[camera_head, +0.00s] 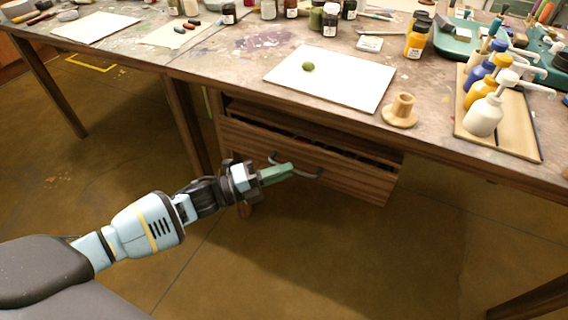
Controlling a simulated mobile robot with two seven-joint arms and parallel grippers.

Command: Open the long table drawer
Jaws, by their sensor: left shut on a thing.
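The long wooden drawer (350,177) hangs under the table (240,75). It stands partly pulled out, and dark contents show in a narrow gap along its top. Its dark curved handle (312,176) is on the front face. My left gripper (289,170) reaches in from the left with green fingers at the handle. It is shut on the handle; the fingers hide part of it. My right gripper is not in view.
A table leg (186,120) stands left of the drawer. The floor in front is clear.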

